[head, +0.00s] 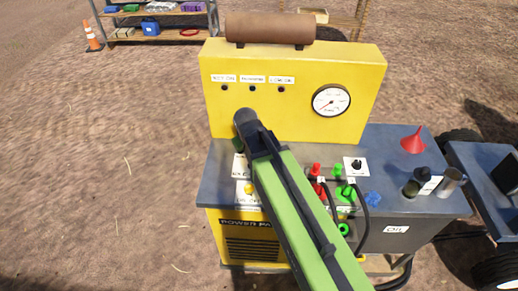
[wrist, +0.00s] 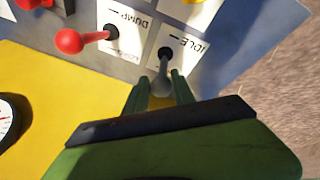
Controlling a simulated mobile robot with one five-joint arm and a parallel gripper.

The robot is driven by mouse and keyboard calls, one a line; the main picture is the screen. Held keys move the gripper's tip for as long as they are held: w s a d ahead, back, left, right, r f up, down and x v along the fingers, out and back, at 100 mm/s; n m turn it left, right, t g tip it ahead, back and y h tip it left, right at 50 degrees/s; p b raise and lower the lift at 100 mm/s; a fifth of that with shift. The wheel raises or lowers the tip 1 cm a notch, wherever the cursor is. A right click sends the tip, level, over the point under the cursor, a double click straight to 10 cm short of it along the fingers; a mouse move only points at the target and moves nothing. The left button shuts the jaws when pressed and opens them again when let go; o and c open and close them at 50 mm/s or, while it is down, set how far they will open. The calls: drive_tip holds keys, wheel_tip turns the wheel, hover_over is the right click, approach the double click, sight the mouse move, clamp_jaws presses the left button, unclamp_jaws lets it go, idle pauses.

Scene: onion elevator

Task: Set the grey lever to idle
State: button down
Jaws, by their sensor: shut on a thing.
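The grey lever (wrist: 163,72) sticks out of a dark pivot on a white plate (wrist: 186,48) lettered IDLE in the wrist view. Its rounded grey end lies between the two green fingers of my gripper (wrist: 160,92), which is shut on it. The lettering is upside down in this view, with a short dash beside the word. In the head view my green arm reaches over the panel's left side and hides the lever and fingers.
A red-knobbed lever (wrist: 70,42) on the DUMP plate (wrist: 128,18) stands close beside the grey one. The yellow upright panel (head: 290,120) with a round gauge (head: 331,100) rises behind. Cables and red and green connectors (head: 338,195) lie right of my arm.

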drive_tip(key=shift+s+a+f, duration=0.15)
drive_tip(key=shift+s+a, duration=0.2)
drive_tip(key=shift+s, duration=0.2)
